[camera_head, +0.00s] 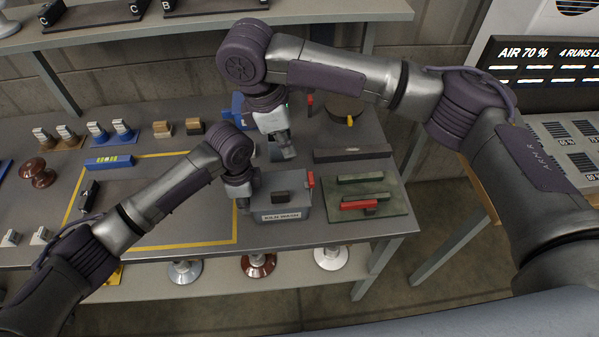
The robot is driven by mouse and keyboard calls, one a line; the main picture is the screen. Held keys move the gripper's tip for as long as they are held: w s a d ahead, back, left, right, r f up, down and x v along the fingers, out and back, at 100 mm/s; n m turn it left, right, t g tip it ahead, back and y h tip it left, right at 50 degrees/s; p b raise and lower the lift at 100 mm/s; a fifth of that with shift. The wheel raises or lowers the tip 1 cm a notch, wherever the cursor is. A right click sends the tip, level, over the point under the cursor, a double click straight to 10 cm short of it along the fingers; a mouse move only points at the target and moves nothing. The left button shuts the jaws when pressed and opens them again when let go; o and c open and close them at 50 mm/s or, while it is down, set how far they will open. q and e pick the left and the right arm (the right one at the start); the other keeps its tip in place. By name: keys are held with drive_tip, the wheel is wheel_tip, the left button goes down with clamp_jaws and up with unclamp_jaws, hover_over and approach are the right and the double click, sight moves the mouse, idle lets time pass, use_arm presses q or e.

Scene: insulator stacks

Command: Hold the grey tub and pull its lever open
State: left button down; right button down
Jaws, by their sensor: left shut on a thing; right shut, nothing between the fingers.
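The grey tub (262,216), labelled "KILN WASH", stands near the front edge of the bench, with a dark block-like handle (281,197) on it. A red lever (310,180) sticks up at its right side. My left gripper (243,204) is at the tub's left side, shut on its left edge; the fingertips are partly hidden. My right gripper (285,154) is shut and empty, behind and above the tub, apart from the lever.
A green board (398,208) with a red-handled bar lies right of the tub. A dark long block (350,155) and a round dark pot (345,108) are behind it. Insulators (258,265) stand on the lower shelf.

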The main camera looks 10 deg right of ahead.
approach(305, 187)
drive_tip(key=x, duration=0.5)
drive_tip(key=shift+w, duration=0.1)
idle(0.3)
drive_tip(key=shift+d+f+y, duration=0.1)
drive_tip(key=shift+d+y, duration=0.25)
drive_tip(key=shift+y, duration=0.45)
